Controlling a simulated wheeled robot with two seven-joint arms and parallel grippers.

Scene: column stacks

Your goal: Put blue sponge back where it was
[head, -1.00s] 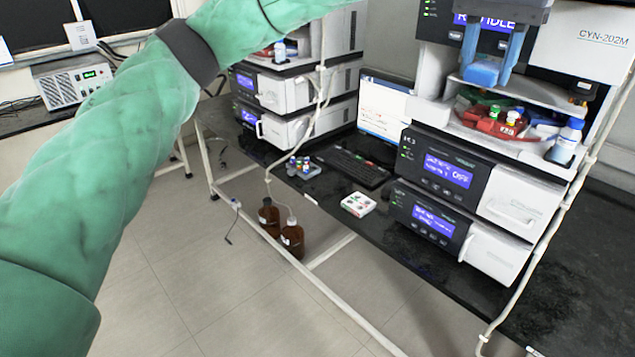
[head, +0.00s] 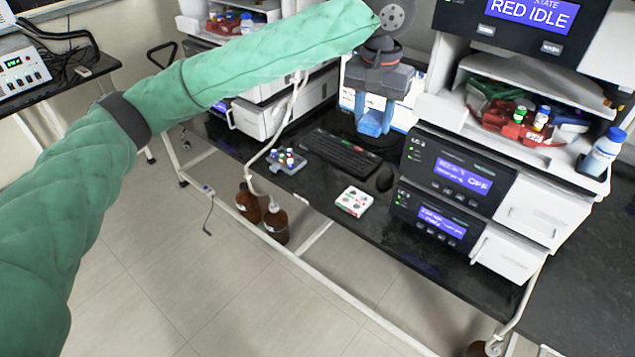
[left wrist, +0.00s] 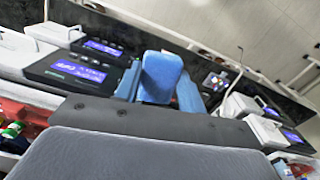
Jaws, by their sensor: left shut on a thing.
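My left gripper (head: 373,118) is shut on the blue sponge (head: 371,127), which shows small between its blue fingers in the head view. The gripper points down in front of the monitor, above the bench and beside the right instrument stack. In the left wrist view the sponge (left wrist: 161,77) is a rounded blue block between the fingers, clear of other things. My right gripper is in neither view.
The keyboard (head: 340,152), the mouse (head: 385,178), a white box with round wells (head: 354,201) and a small vial rack (head: 287,160) are on the black bench. The right stack's open shelf holds a red tray with vials (head: 517,127) and a blue-capped bottle (head: 603,153).

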